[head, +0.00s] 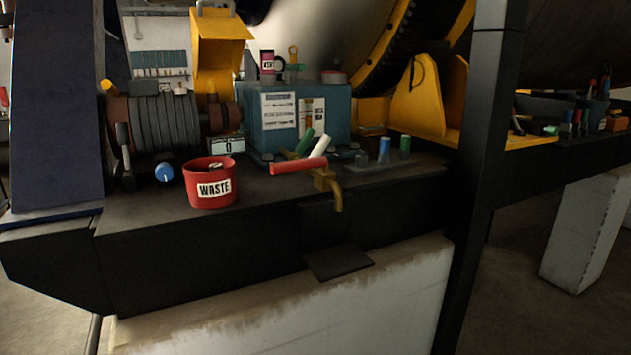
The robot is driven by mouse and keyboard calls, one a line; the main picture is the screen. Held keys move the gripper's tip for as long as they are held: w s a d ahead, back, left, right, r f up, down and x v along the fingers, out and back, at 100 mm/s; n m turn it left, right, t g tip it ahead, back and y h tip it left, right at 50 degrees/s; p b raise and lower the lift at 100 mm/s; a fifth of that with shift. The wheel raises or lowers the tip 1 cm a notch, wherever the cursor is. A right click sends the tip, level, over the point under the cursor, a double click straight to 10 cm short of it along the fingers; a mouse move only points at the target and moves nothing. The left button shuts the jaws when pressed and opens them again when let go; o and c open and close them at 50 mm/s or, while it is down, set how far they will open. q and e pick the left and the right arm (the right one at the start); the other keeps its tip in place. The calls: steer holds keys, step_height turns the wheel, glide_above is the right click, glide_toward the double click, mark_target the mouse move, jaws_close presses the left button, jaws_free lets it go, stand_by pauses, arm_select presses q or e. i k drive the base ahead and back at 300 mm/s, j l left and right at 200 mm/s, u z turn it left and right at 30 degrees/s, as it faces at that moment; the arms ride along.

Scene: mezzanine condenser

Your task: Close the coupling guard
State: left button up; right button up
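The yellow coupling guard (222,62) stands raised, with its bent plate high above the shaft line. It is between the finned motor (163,122) on the left and the blue-green gearbox housing (335,100) on the right. Below it the reddish-brown coupling (220,115) shows uncovered. The guard's hinge and lower edge are hard to make out. Neither of my grippers is in view.
A red WASTE bucket (210,184) stands on the dark bench (150,205) in front of the coupling. A small display (227,146) sits behind it. A brass tap (330,185) with a red handle juts over the front edge. A dark post (482,150) rises at right.

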mark_target(219, 35)
steer(key=i+j, duration=0.1)
steer(key=i, duration=0.2)
steer(key=i+u, duration=0.65)
steer(key=k, duration=0.1)
